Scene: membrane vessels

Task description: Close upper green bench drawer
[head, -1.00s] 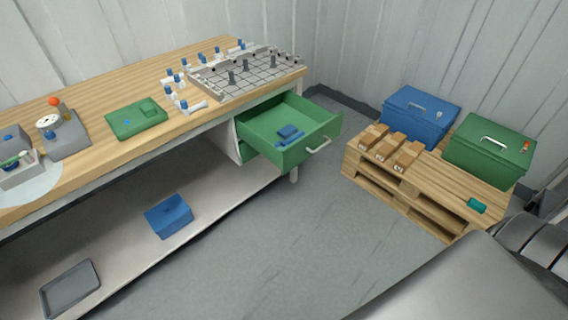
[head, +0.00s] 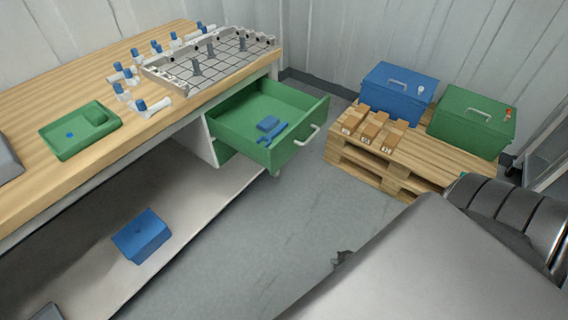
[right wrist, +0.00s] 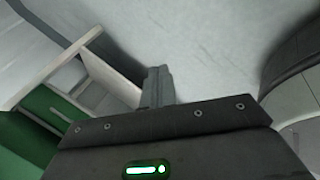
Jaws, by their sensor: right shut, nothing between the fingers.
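The upper green bench drawer (head: 310,138) is pulled well out of the bench's right end in the head view. Its pale bar handle (head: 308,136) is on the front, and blue items (head: 269,129) lie inside. My right gripper (head: 343,258) shows as a small dark tip past my grey forearm, over the floor and apart from the drawer, to the lower right of it. In the right wrist view its fingers (right wrist: 157,86) are together and empty. Green panels (right wrist: 28,140) show at the lower left there; which drawer they belong to is unclear. My left gripper is not in view.
A pallet (head: 400,165) with small cartons, a blue box (head: 398,92) and a green box (head: 470,122) stands to the right. A grid fixture (head: 215,62) and a green tray (head: 78,132) are on the bench. Floor between drawer and forearm is clear.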

